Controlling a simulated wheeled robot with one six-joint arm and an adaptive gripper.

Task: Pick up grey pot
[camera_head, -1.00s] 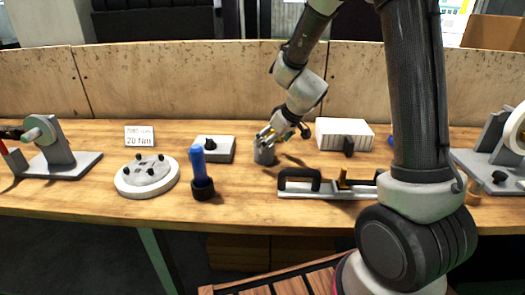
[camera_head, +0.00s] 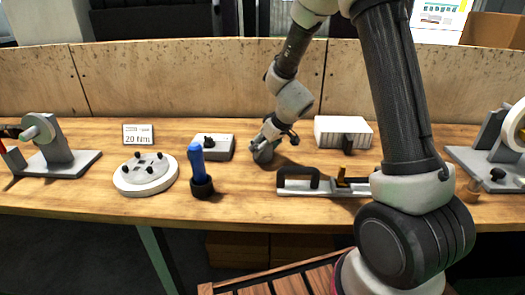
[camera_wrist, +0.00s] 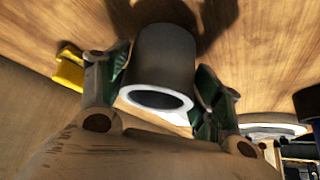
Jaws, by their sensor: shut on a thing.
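The grey pot (camera_head: 263,157) is a small cylinder near the middle of the wooden bench. In the wrist view the grey pot (camera_wrist: 165,60) shows its smooth side and a pale rim around a dark opening facing the camera. My gripper (camera_head: 267,142) is over the pot's top in the head view. In the wrist view my gripper (camera_wrist: 160,92) has one dark green finger on each side of the pot, shut on it. The pot looks slightly tilted in the head view. I cannot tell whether its base is clear of the bench.
A grey box with a black knob (camera_head: 214,147) stands just left. A blue-handled tool (camera_head: 199,170) and round fixture (camera_head: 146,174) are further left. A flat fixture with a black handle (camera_head: 300,180) lies front right. A white ribbed box (camera_head: 342,131) stands behind right.

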